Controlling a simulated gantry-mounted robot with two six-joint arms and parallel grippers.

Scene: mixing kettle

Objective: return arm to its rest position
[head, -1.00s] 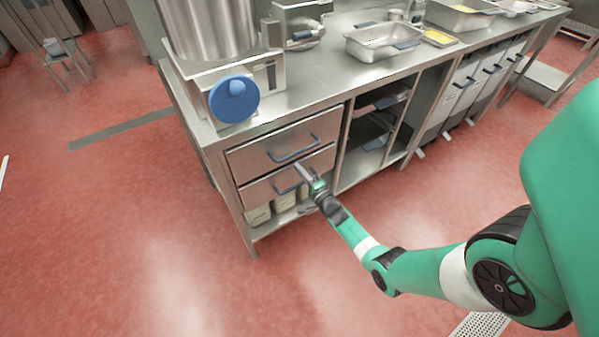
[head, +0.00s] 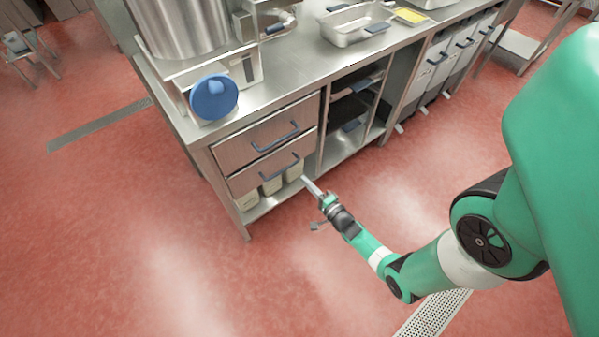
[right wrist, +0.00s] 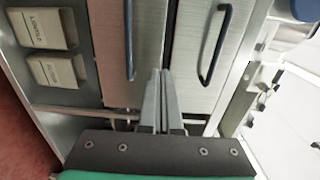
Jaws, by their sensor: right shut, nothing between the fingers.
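My right arm (head: 447,262) is green with white and black bands and reaches in from the right in the head view. Its gripper (head: 309,186) is shut and empty, in front of the lower part of the steel counter (head: 290,78). In the right wrist view the closed fingers (right wrist: 160,80) point toward the drawer fronts, apart from the blue handles as far as I can tell. My left gripper is not in view.
Two closed drawers, the upper drawer (head: 262,132) and the lower drawer (head: 262,172), have blue handles. Labelled containers (head: 272,184) stand on the shelf below. A mixing kettle (head: 180,25) with a blue knob (head: 213,98) stands on top. Red floor (head: 130,240) is clear at front left.

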